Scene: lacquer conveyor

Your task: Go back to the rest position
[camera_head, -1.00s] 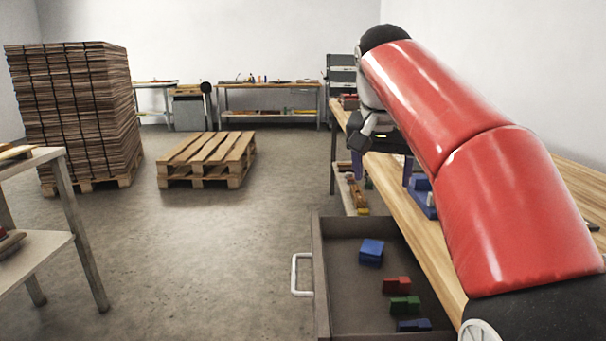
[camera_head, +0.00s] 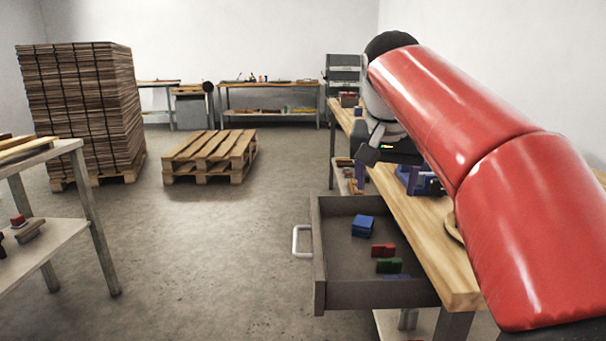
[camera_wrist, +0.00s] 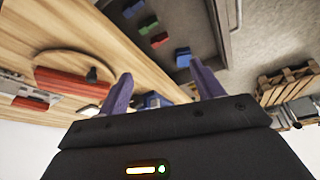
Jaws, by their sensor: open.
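My gripper (camera_wrist: 163,98) shows in the wrist view with its two purple fingers apart and nothing between them. In the head view my red arm reaches over the wooden workbench (camera_head: 432,243), and my gripper hangs above the bench's left edge, beyond the open drawer, partly hidden by its own wrist. The grey drawer (camera_head: 336,236) is pulled out from the bench. In it lie a blue block (camera_head: 363,226), a red block (camera_head: 384,250), a green block (camera_head: 390,265) and another blue block partly hidden by the front wall.
A blue fixture (camera_head: 420,181) stands on the bench near my arm. A shelf table (camera_head: 60,236) is at the left. Pallets (camera_head: 210,156) and a tall stack of boards (camera_head: 85,105) stand farther back. The concrete floor between is clear.

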